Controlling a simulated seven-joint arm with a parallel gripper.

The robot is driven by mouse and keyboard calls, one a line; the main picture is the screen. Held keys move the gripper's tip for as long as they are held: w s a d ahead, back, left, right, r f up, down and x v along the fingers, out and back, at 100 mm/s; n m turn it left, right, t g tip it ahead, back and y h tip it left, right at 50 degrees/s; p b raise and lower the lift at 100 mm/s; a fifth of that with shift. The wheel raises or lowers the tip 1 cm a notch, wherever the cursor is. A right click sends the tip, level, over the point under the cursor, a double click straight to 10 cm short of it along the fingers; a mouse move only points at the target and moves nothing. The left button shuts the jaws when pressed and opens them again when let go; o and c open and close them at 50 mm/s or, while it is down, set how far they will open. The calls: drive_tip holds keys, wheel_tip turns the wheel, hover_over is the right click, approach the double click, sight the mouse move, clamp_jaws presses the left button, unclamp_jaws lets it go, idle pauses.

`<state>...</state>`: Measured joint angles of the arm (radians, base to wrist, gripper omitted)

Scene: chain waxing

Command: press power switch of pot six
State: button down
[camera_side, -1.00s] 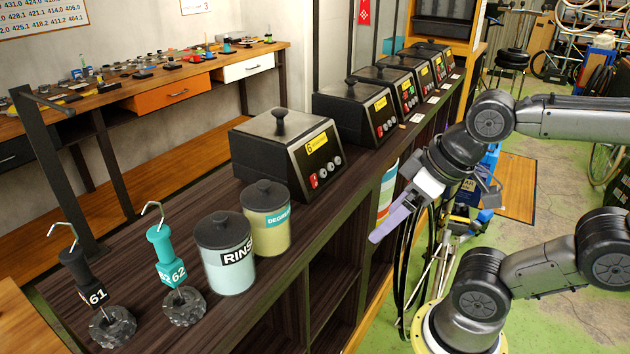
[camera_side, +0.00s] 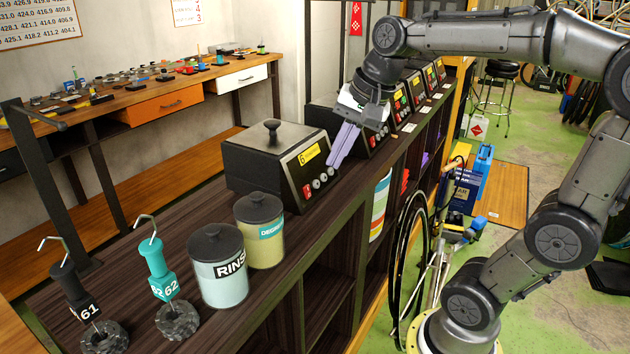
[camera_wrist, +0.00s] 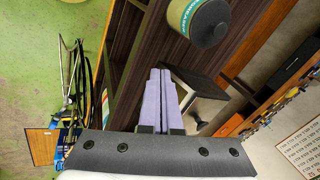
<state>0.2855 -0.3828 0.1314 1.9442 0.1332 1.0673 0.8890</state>
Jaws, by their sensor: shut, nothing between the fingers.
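Pot six (camera_side: 270,160) is a dark box with a round-knobbed lid and a yellow label marked 6. It sits on the dark shelf top in the side view. Its front panel carries a red power switch (camera_side: 307,191) and several round pale knobs. My gripper (camera_side: 335,163) has purple fingers, shut and empty, pointing down beside the right end of pot six's front panel. I cannot tell whether the fingertips touch it. In the wrist view, my fingers (camera_wrist: 159,95) point toward the shelf, with pot six (camera_wrist: 195,85) partly hidden just to their right. The switch is not visible there.
More pots (camera_side: 403,92) stand in a row behind pot six. The degreaser jar (camera_side: 262,230) and rinse jar (camera_side: 217,265) stand in front of it. Chain hangers 61 (camera_side: 82,300) and 62 (camera_side: 160,270) stand at the near left. The aisle floor on the right has some clear room.

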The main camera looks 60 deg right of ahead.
drive_tip(key=w+d+f+m+g, duration=0.1)
drive_tip(key=w+d+f+m, duration=0.2)
drive_tip(key=d, duration=0.7)
drive_tip(key=shift+w+f+m, duration=0.15)
drive_tip(key=shift+w+m, duration=0.25)
drive_tip(key=shift+m, duration=0.1)
hover_over(310, 196)
drive_tip(key=s, duration=0.3)
wheel_tip(310, 196, down, 10)
drive_tip(key=shift+w+a+f, duration=0.15)
drive_tip(key=shift+w+f, duration=0.1)
drive_tip(key=shift+w, duration=0.45)
drive_tip(key=shift+w, duration=0.1)
